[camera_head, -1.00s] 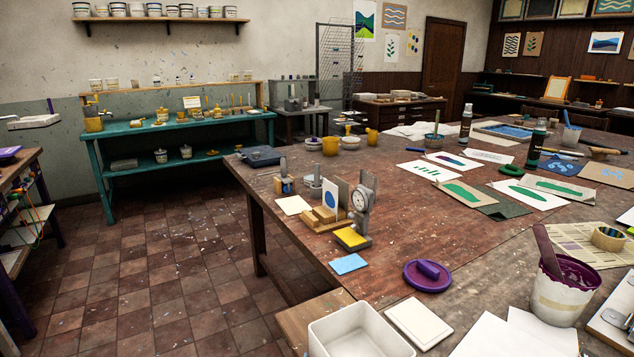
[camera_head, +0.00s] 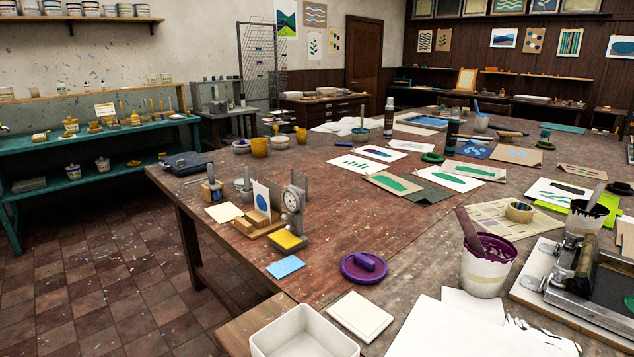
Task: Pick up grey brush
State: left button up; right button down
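I cannot tell for certain which thing is the grey brush. A grey upright handle (camera_head: 211,171) stands in a small wooden and blue holder near the table's left edge. Another grey upright handle (camera_head: 247,178) rises behind the white card, by a small round pot. A pale grey handle (camera_head: 597,194) sticks up from a dark-smeared white pot (camera_head: 581,219) at the right. Bristles are not visible on any of them. Neither of my grippers is in view.
The big wooden table (camera_head: 330,240) fills the middle and right. A dial gauge (camera_head: 294,200), purple lid (camera_head: 365,267), purple paint bucket (camera_head: 485,268) and white tray (camera_head: 303,335) stand on its near part.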

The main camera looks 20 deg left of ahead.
aim_at(246, 169)
jog(key=i+j+z, duration=0.2)
jog(key=j+z, duration=0.25)
jog(key=i+j+z, duration=0.1)
jog(key=j+z, duration=0.3)
jog(key=j, duration=0.35)
jog(key=j+z, duration=0.45)
jog(key=j, duration=0.15)
